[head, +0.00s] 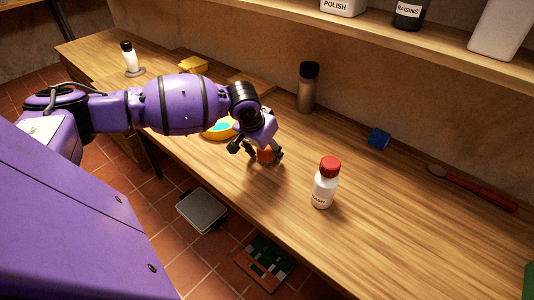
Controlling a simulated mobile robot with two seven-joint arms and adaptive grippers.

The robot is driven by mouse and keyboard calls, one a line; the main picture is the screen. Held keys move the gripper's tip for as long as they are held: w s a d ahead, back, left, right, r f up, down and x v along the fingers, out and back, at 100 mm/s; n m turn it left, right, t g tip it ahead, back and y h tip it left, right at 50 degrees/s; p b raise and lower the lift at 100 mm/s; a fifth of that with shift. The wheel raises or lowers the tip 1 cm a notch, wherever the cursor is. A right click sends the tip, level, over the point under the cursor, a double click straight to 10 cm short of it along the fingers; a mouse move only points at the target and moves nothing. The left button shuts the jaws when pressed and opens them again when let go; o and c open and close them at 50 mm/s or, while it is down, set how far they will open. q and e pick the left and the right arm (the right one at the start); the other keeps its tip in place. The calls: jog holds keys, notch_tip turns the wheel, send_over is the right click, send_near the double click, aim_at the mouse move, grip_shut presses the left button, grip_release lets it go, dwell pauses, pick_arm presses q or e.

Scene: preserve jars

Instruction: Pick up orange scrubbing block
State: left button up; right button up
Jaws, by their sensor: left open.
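The orange scrubbing block (265,155) sits on the wooden counter near its middle, partly hidden by my left gripper. My left gripper (258,156) is open, pointing down, with its dark fingers on either side of the block. Whether a finger touches the block cannot be told. My right gripper does not show.
A white bottle with a red cap (325,183) stands to the right. A dark-capped brown bottle (308,88) stands behind.

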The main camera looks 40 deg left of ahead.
pick_arm(q)
jog(key=c, duration=1.2)
jog(key=shift+r, duration=0.15)
jog(key=shift+c, duration=0.8)
notch_tip(320, 180, up, 4)
jog(key=shift+s+f, duration=0.15)
jog(key=shift+f, duration=0.05)
jog(key=s+d+r+p, duration=0.2)
jog(key=s+d+r, duration=0.3)
jog(key=s+r, duration=0.4)
jog(key=shift+s+d+p, duration=0.2)
jog(key=shift+s+p, duration=0.15)
jog(key=shift+s, duration=1.45)
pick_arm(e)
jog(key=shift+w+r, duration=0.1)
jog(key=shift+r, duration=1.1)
pick_arm(q)
jog(key=shift+r, duration=0.1)
